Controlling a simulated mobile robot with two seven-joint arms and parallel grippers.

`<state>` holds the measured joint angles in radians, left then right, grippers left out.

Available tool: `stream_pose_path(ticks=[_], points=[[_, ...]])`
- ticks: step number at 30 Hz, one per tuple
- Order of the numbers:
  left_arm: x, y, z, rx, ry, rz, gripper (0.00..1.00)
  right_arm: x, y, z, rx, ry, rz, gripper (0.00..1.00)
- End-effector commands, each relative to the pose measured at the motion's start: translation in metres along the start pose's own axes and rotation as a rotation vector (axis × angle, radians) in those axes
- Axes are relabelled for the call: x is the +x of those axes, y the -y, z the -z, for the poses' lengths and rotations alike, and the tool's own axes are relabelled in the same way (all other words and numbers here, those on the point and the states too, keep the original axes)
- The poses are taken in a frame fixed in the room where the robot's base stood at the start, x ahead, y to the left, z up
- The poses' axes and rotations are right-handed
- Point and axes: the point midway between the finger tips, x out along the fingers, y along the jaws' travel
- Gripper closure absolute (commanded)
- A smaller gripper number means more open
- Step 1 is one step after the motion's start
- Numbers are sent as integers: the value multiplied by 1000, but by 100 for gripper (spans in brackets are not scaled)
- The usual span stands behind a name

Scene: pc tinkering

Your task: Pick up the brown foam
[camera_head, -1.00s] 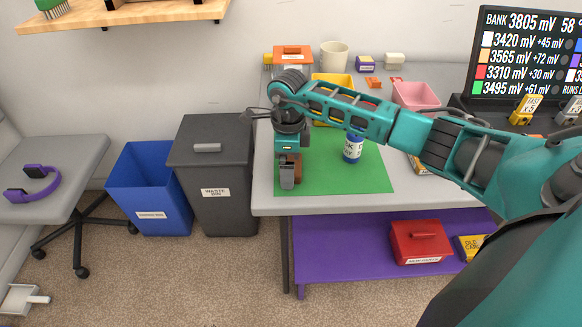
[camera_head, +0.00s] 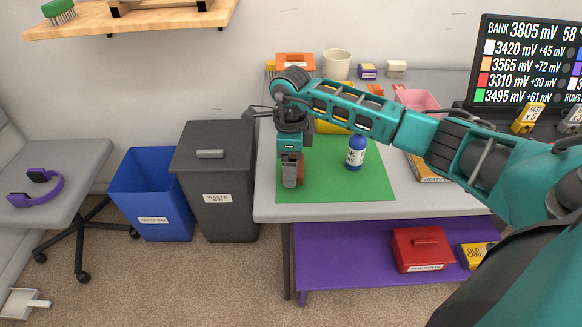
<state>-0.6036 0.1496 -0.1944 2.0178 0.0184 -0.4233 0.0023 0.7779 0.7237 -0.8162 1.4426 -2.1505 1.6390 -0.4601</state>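My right gripper (camera_head: 290,180) points down over the left part of the green mat (camera_head: 345,187) on the grey table. Its fingers are seen nearly edge-on, so I cannot tell whether they are open or shut. A small brown patch (camera_head: 300,170), likely the brown foam, shows right beside the fingers and is mostly hidden by them. I cannot tell whether it is between the fingers or behind them. My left gripper is not in view.
A blue-and-white bottle (camera_head: 355,154) stands on the mat to the right of the gripper. A yellow bin (camera_head: 334,121) and a pink bin (camera_head: 417,98) are behind. A dark grey waste bin (camera_head: 216,185) and a blue bin (camera_head: 152,200) stand left of the table.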

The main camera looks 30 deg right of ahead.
Motion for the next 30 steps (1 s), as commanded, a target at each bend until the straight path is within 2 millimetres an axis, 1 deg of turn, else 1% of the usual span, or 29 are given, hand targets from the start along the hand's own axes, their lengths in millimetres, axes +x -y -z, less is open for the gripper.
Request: stream_pose_path(ticks=[1, 5, 9, 12, 16, 18, 22, 25, 30], points=[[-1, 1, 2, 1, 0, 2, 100, -12, 1, 0, -1, 1, 5, 45], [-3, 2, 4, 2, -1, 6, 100, -45, 2, 0, -1, 3, 7, 45], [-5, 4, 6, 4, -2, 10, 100, -88, 1, -1, -1, 3, 7, 45], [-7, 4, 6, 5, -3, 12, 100, -116, 1, -1, -1, 4, 7, 45], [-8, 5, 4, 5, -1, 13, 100, -145, 1, -1, 0, 3, 5, 45], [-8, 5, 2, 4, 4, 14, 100, -157, 0, 0, -1, 2, 4, 45], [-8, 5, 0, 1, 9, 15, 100, -172, 0, 0, -1, 1, 2, 45], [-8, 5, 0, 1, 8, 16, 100, -177, 0, 0, -1, 1, 1, 45], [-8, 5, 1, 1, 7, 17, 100, -179, 0, 0, -1, 0, 1, 45]])
